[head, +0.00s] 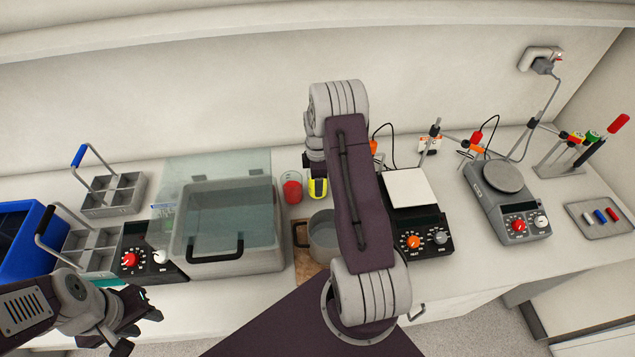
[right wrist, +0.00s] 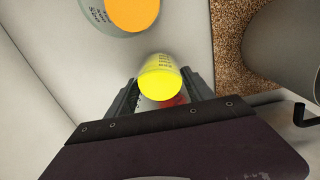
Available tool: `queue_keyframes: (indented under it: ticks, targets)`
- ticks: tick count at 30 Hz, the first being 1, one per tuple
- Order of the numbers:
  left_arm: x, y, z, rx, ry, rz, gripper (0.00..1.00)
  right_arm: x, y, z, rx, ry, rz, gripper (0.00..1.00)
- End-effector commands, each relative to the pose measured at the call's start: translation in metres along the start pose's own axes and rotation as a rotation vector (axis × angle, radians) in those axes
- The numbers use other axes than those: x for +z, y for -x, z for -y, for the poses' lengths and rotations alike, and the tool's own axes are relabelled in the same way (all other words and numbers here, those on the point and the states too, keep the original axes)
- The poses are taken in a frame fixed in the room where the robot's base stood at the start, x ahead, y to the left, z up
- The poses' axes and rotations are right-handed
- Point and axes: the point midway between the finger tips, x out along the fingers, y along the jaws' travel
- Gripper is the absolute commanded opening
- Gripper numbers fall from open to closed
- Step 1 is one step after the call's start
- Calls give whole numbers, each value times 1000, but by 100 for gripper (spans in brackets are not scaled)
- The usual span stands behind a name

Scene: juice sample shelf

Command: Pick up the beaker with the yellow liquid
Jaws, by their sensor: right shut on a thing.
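The beaker with the yellow liquid (right wrist: 160,78) is between the two fingers of my right gripper (right wrist: 161,84), which is shut on it. In the head view the yellow beaker (head: 317,187) shows at the back of the counter, partly covered by my right arm, which also hides most of the right gripper. I cannot tell whether the beaker touches the counter. My left gripper (head: 138,328) is open and empty at the lower left, in front of the counter.
A beaker with red liquid (head: 291,188) stands just left of the yellow one. A grey pot (head: 323,240) is in front. A lidded water bath (head: 228,262) stands left, a hotplate (head: 410,188) and a grey stirrer (head: 515,215) right. Another red thing (right wrist: 174,101) shows behind the yellow beaker.

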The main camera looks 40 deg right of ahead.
Motion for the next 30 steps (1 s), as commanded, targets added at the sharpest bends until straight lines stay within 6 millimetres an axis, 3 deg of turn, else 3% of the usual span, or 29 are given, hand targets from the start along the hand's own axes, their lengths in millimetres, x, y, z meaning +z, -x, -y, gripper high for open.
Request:
queue_keyframes:
  ticks: [8,21,30]
  targets:
    - [1,-7,0,0,0,0,36,0,29,-1,4,0,0,8]
    - [2,-18,0,0,0,0,36,0,103,-1,5,0,0,8]
    - [2,-22,0,0,0,0,36,0,144,0,2,0,0,8]
